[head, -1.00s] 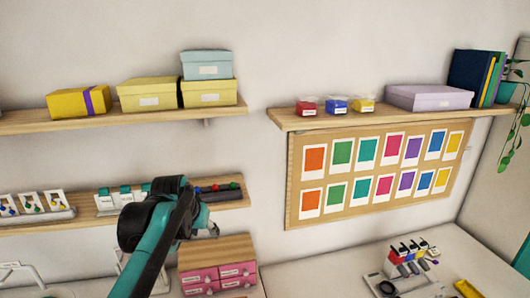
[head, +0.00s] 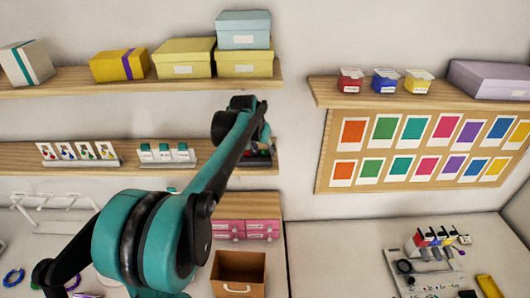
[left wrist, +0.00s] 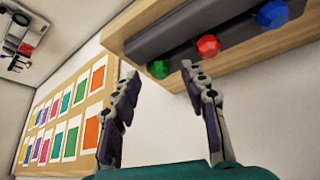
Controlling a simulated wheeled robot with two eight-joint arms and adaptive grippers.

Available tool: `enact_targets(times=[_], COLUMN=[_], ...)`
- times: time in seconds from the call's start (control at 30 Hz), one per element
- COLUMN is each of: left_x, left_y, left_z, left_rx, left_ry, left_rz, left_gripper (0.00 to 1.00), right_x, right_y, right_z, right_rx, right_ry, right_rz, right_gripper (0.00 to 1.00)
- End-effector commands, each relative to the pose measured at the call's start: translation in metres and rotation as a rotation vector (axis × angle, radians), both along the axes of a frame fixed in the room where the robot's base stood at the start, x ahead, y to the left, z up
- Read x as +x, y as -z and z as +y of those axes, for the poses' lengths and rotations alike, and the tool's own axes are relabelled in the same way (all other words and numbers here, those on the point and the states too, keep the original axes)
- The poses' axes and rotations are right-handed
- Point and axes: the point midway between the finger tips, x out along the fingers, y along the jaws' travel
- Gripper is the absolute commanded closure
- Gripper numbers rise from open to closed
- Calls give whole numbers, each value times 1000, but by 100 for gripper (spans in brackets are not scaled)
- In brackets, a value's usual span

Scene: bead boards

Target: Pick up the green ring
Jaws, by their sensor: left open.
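A bit of green (head: 108,281) shows low on the left in the head view, mostly hidden by my left arm; I cannot tell if it is the green ring. My left gripper (left wrist: 160,76) is open and empty in the left wrist view. Its fingertips are just below a dark rack (left wrist: 180,42) with a green bead (left wrist: 157,69), a red bead (left wrist: 208,46) and a blue bead (left wrist: 272,14). The green bead appears between the fingertips, not gripped. In the head view my left arm reaches up to the right end of the lower shelf. My right gripper is out of view.
A blue ring (head: 14,277) and a purple ring (head: 73,283) lie at the lower left. The lower shelf (head: 60,170) holds card stands. A brown open box (head: 238,273) sits below pink drawers (head: 230,229). Boxes line the upper shelf (head: 60,83).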

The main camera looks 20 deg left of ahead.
Motion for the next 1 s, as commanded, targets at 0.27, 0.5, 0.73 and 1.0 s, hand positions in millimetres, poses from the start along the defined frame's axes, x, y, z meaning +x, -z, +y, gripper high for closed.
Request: enact_targets(times=[0.27,0.5,0.73,1.0], left_x=[5,5,5,5], left_y=[10,10,9,2], left_z=[0,0,0,0], left_rx=[0,0,0,0], left_ry=[0,0,0,0], left_rz=[0,0,0,0], left_gripper=[56,95,96,96], right_x=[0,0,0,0], right_y=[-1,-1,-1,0], right_z=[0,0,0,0], right_rx=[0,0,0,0], right_ry=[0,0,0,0], right_rz=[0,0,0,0], right_gripper=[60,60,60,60])
